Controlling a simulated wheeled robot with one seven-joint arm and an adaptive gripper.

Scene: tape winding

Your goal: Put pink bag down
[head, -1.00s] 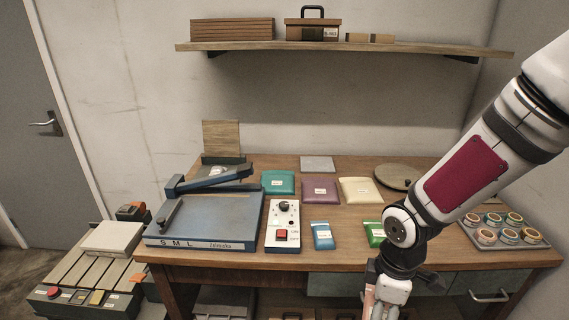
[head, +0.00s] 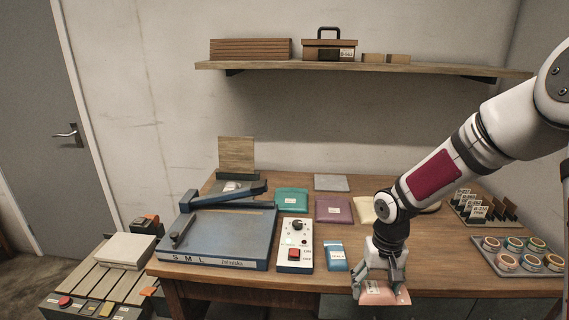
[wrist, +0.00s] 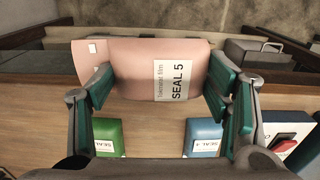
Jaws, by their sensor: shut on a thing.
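The pink bag (head: 383,293) is held in my gripper (head: 381,284) at the front edge of the table. In the wrist view the pink bag (wrist: 140,70) spans between the two fingers of my gripper (wrist: 160,92), and its white label reads SEAL 5. The bag is in front of the table's front edge in the head view; I cannot tell how high it hangs relative to the tabletop. A green bag (wrist: 108,138) and a blue bag (wrist: 204,139) lie on the table in the wrist view. The blue bag (head: 336,255) also shows in the head view; the green one is hidden there behind my arm.
Teal (head: 291,200) and purple (head: 333,209) bags lie farther back; a cream bag (head: 364,210) is partly covered by my arm. A control box (head: 295,246) and blue sealer (head: 222,235) stand left. A tray of tape rolls (head: 518,256) is at right.

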